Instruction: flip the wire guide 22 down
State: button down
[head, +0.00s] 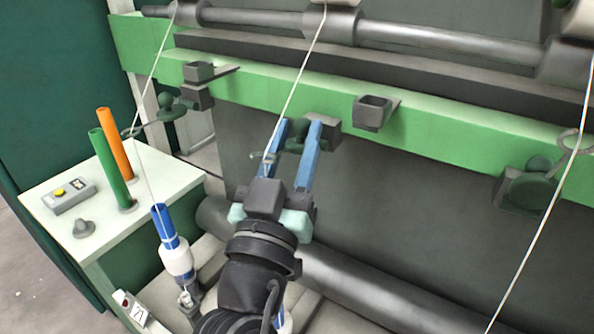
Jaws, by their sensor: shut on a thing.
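My gripper (300,126) reaches up to the green rail from below, with its two blue fingers on either side of a dark green wire guide (296,139). I take this to be wire guide 22; no number is readable. The fingers are shut on it. It sits at a grey block on the rail, and its thin wire end (262,157) shows left of the left finger, close to a white thread. The fingers hide part of the guide, so its exact tilt is hard to tell.
Another wire guide (172,106) sticks out at the left, and one with a ring (532,189) is at the right. The green rail (440,131) carries grey brackets (373,111). Taut white threads cross the space. A table (60,214) with green and orange tubes stands left.

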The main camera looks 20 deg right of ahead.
jog(key=shift+s+d+f+n+t+h+b, duration=0.15)
jog(key=shift+f+t+b, duration=0.25)
jog(key=shift+b, duration=0.95)
jog(key=shift+s+f+n+t+h+b, duration=0.1)
jog(key=shift+f+n+t+h+b, duration=0.25)
jog(key=shift+b, duration=1)
jog(key=shift+s+d+f+t+b, duration=0.1)
jog(key=shift+f+t+b, duration=0.25)
jog(key=shift+b, duration=1)
jog(key=b, duration=0.3)
jog(key=shift+a+f+n+t, duration=0.1)
jog(key=shift+f+n+t, duration=0.05)
jog(key=shift+n+t, duration=0.25)
jog(key=shift+t+b, duration=0.4)
jog(key=shift+b, duration=0.6)
jog(key=shift+a+n, duration=0.1)
jog(key=shift+n, duration=0.2)
jog(key=c, duration=0.6)
grip_release()
jog(key=shift+c, duration=0.2)
jog(key=shift+a, duration=0.1)
